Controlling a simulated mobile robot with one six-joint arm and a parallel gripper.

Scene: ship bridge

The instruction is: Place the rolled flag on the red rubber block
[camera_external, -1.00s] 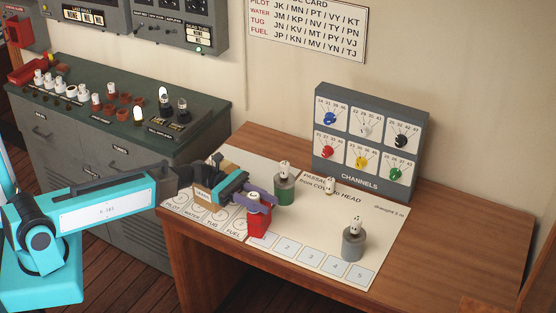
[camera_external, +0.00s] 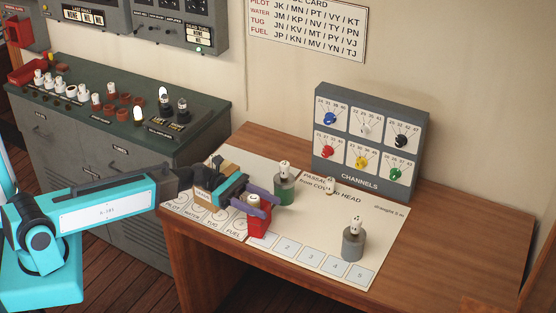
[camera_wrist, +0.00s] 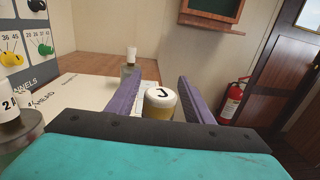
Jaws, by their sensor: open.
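The rolled flag (camera_wrist: 159,103), a short white-and-yellow cylinder marked J on top, stands between my fingers in the wrist view. In the outside view the flag (camera_external: 254,199) shows as a pale top over the red rubber block (camera_external: 259,222), and it appears to rest upright on it. My gripper (camera_external: 258,205) has its purple fingers on either side of the flag. In the wrist view my gripper (camera_wrist: 158,98) is open, with a gap visible between the flag and the fingers. The red block is hidden in the wrist view.
A green block (camera_external: 284,191) and a grey block (camera_external: 353,246) each carry a white roll. A small white roll (camera_external: 329,186) is on the paper sheet (camera_external: 320,235). The channels box (camera_external: 360,180) stands behind. The desk's right side (camera_external: 460,235) is clear.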

